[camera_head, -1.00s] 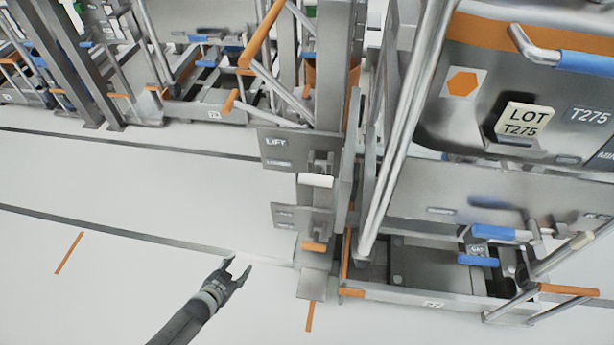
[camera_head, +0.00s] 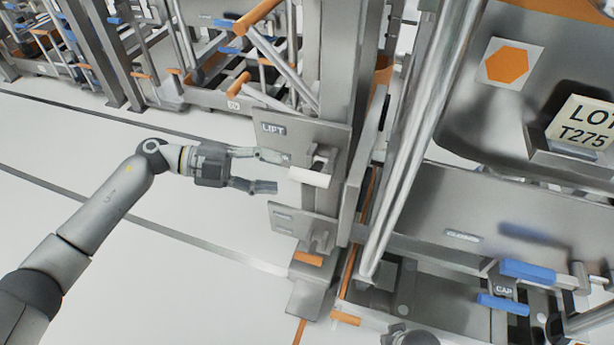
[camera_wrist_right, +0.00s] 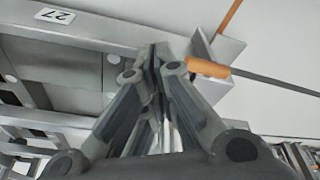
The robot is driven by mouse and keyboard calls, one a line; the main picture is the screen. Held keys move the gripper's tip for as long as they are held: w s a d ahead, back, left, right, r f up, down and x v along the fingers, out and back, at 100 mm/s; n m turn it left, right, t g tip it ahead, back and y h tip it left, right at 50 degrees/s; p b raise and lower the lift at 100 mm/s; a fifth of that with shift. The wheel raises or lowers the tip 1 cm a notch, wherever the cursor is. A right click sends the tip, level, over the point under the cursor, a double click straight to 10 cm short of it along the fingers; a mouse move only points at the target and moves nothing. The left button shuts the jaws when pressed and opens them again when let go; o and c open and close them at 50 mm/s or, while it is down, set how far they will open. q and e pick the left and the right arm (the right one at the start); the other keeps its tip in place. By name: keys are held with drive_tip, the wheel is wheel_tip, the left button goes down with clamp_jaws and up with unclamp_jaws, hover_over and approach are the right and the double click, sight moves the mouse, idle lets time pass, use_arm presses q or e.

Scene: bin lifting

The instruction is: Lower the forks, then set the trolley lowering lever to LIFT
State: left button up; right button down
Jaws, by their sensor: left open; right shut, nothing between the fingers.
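The trolley's upright mast carries a grey plate (camera_head: 325,138) with a LIFT label (camera_head: 273,129) at its upper left. The lowering lever (camera_head: 309,177), with a white cylindrical handle, sits at the plate's lower part. My left gripper (camera_head: 268,172) is open just left of the lever, its fingers pointing right towards the handle. Its upper finger overlaps the plate and partly covers a smaller label. I cannot tell whether a finger touches the plate. My right gripper (camera_wrist_right: 155,55) is shut and empty in the right wrist view. I cannot make out the forks clearly.
A second grey plate (camera_head: 290,218) is below the lever, with an orange-tipped part (camera_head: 308,258) under it. A large bin with a LOT T275 card (camera_head: 583,125) stands at the right. Blue handles (camera_head: 527,270) stick out low right. Open floor (camera_head: 180,265) lies left of the mast.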

sight(309, 178)
use_arm(q)
drive_tip(key=x, duration=0.8)
drive_tip(key=shift+d, duration=0.25)
clamp_jaws()
